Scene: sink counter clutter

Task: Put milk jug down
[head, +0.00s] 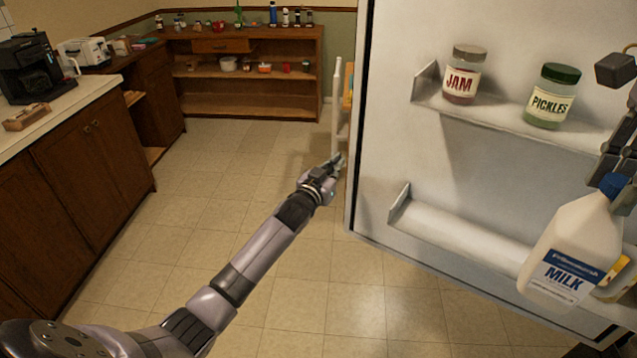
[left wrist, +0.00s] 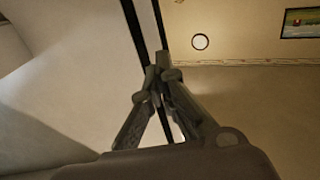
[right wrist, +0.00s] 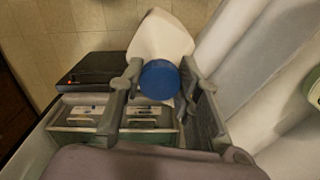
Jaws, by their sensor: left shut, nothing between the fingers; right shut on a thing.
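The white milk jug (head: 572,250) with a blue cap (head: 612,185) is at the lower right of the head view, tilted, in front of the open fridge door's lower shelf (head: 450,240). I cannot tell whether it touches the shelf. My right gripper (head: 622,192) is shut on the jug near its cap. In the right wrist view the blue cap (right wrist: 160,80) shows between the fingers.
A jam jar (head: 464,75) and a pickles jar (head: 552,95) stand on the door's upper shelf (head: 500,118). A black box with a red light (right wrist: 95,70) lies near the jug. Counter (head: 60,105) at left; the floor between (head: 230,180) is clear.

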